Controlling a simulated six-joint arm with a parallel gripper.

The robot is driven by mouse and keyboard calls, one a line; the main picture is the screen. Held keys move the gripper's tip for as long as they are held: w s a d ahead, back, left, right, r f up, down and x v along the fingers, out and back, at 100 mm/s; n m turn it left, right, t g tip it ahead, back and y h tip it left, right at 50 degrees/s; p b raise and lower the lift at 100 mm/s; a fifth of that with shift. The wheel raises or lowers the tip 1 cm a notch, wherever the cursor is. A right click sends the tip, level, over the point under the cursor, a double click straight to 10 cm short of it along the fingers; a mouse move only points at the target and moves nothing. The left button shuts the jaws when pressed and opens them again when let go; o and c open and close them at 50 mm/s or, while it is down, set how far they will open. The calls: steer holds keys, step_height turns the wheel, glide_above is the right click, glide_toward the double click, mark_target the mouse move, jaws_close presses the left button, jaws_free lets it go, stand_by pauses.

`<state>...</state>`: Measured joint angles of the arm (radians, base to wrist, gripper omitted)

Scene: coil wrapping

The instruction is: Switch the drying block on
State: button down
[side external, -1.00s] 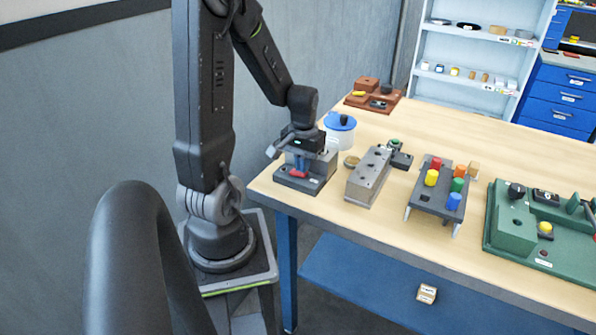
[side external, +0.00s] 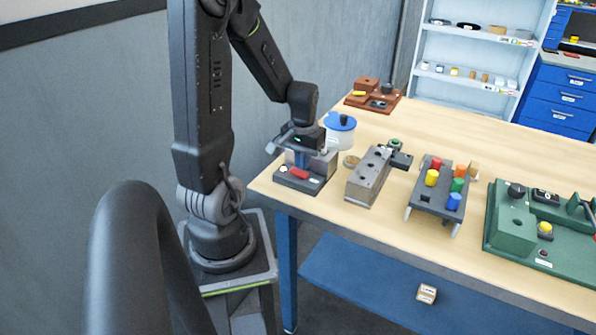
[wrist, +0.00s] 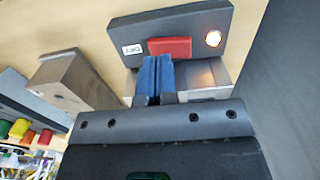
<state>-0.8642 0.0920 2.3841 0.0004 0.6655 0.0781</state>
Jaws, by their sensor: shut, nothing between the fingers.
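The drying block (side external: 325,165) is a grey metal block on a dark base (wrist: 200,20) at the table's left corner. The base bears a red switch (side external: 299,173), seen also in the wrist view (wrist: 170,46), a white label (wrist: 132,49) reading DRY, and a round lamp (wrist: 213,39) that glows warm white. My gripper (side external: 302,164) is over the block, its blue fingers (wrist: 158,62) shut together and empty. In the wrist view the fingertips lie just beside the switch's edge. In the side view they appear slightly above it.
A grey block with holes (side external: 369,176) stands to the right. Beyond it are a dark rack with coloured pegs (side external: 440,190) and a green fixture (side external: 513,236). A white pot with a blue lid (side external: 340,123) stands behind the drying block.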

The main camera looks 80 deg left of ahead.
mark_target(303, 174)
steer(key=shift+r, duration=2.6)
steer(key=d+r+m+t, duration=0.2)
steer(key=d+r+m, duration=0.2)
steer(key=d, duration=0.7)
steer(key=s+d+r+m+t, duration=0.1)
steer(key=d+r+m+t, duration=0.2)
steer(key=d, duration=0.8)
step_height(303, 174, up, 4)
steer(key=shift+s+d+m+t, duration=0.2)
steer(key=shift+d+m+t, duration=0.15)
steer(key=shift+m, duration=0.65)
